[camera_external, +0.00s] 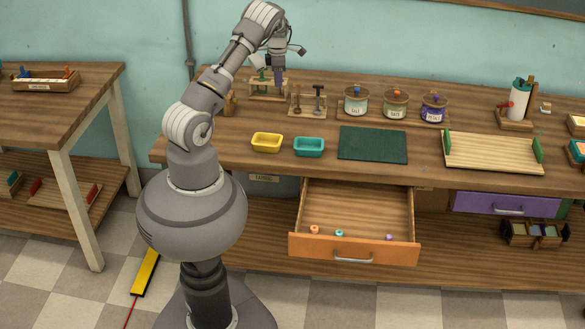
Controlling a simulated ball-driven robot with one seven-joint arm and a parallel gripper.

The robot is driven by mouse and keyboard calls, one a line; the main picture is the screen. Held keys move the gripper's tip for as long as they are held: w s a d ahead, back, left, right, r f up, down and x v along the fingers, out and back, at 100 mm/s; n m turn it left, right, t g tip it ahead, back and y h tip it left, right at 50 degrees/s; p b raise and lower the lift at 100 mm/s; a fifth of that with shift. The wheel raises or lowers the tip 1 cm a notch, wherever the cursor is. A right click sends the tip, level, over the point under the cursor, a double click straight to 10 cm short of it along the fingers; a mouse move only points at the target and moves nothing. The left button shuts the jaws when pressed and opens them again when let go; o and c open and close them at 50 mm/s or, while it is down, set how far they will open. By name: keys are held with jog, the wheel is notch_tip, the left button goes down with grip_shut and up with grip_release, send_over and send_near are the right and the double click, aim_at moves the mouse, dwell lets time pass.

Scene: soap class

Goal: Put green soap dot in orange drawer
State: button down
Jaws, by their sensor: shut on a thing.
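The orange drawer (352,250) is pulled open below the table's front edge. Three small dots lie inside near its front: an orange one (314,229), a teal-green one (339,233) and a purple one (389,237). My gripper (280,70) is raised at the back left of the table, pointing down at a small wooden stand (268,97). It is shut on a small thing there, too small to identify. Another upright item with green on it (262,76) stands just left of my gripper.
Yellow (267,143) and teal (308,147) trays and a dark green mat (372,145) lie near the front. Three lidded jars (395,103) stand behind. A wooden tray with green ends (493,152) is at right, above a shut purple drawer (506,204).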

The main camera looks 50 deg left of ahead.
jog(key=s+d+r+m, duration=0.1)
jog(key=d+r+m, duration=0.1)
jog(key=d, duration=1.3)
jog(key=s+d+r+m, duration=0.1)
jog(key=d+r+m, duration=0.15)
jog(key=d, duration=1.25)
jog(key=s+d+f+m, duration=0.2)
jog(key=s+d+m, duration=0.4)
jog(key=s+d, duration=1.4)
jog(key=f, duration=2.1)
jog(key=shift+s+f+b, duration=0.15)
jog(key=shift+s+b, duration=0.2)
jog(key=shift+b, duration=0.05)
jog(key=shift+f, duration=0.35)
jog(key=b, duration=0.3)
send_over(363, 235)
jog(key=shift+w+f, duration=0.15)
jog(key=shift+f, duration=0.65)
notch_tip(363, 235, down, 4)
jog(key=shift+r+b, duration=0.2)
jog(key=shift+b, duration=0.6)
jog(key=shift+r, duration=0.15)
jog(key=c, duration=1.5)
grip_release()
jog(key=o, duration=0.4)
